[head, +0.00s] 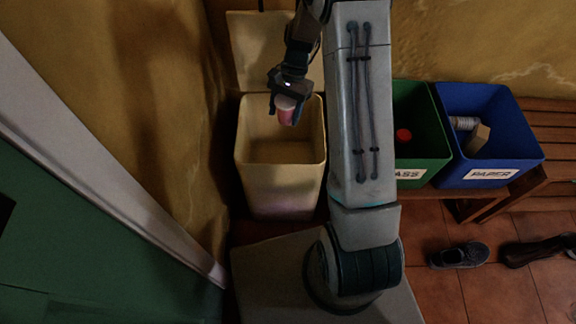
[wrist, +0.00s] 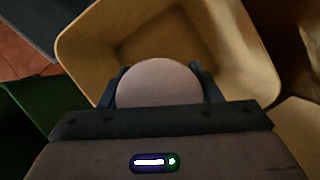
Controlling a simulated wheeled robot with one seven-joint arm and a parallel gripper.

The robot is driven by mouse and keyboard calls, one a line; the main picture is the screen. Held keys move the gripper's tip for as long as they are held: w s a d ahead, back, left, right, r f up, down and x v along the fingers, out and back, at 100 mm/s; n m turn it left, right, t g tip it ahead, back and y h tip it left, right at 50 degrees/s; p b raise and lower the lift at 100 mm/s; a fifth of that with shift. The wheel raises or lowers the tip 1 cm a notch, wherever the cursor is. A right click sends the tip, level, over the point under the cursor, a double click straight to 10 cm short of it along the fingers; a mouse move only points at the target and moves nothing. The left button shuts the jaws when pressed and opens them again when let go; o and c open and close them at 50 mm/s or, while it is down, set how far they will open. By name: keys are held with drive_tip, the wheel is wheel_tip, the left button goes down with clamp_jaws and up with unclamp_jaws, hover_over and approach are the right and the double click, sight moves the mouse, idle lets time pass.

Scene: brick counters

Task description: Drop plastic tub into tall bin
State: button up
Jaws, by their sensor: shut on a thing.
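The plastic tub (head: 286,110) is small and pinkish with a pale round end. My gripper (head: 290,104) is shut on it. In the wrist view the tub (wrist: 158,84) shows its pale round end between the two dark fingers (wrist: 160,88). The tall bin (head: 283,190) is cream-coloured and open, with its lid (head: 250,50) raised against the wall. In the head view the tub appears over the bin's opening, near its back rim. The bin (wrist: 85,55) also shows below the tub in the wrist view, and its visible interior looks empty.
A green bin (head: 432,150) with a red-topped thing inside stands right of my arm. A blue bin (head: 520,150) marked PAPER holds a few items. Both stand on a wooden bench (head: 545,190). Shoes (head: 460,256) lie on the tiled floor. A green door (head: 60,240) is at left.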

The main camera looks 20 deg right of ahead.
sight(285, 124)
drive_tip(key=shift+f+b, duration=2.4)
drive_tip(key=shift+f, duration=0.55)
drive_tip(key=o, duration=1)
drive_tip(key=shift+r, duration=0.1)
drive_tip(key=p+v, duration=0.3)
drive_tip(key=v, duration=0.4)
drive_tip(key=shift+d+r, duration=0.1)
drive_tip(key=shift+r, duration=0.1)
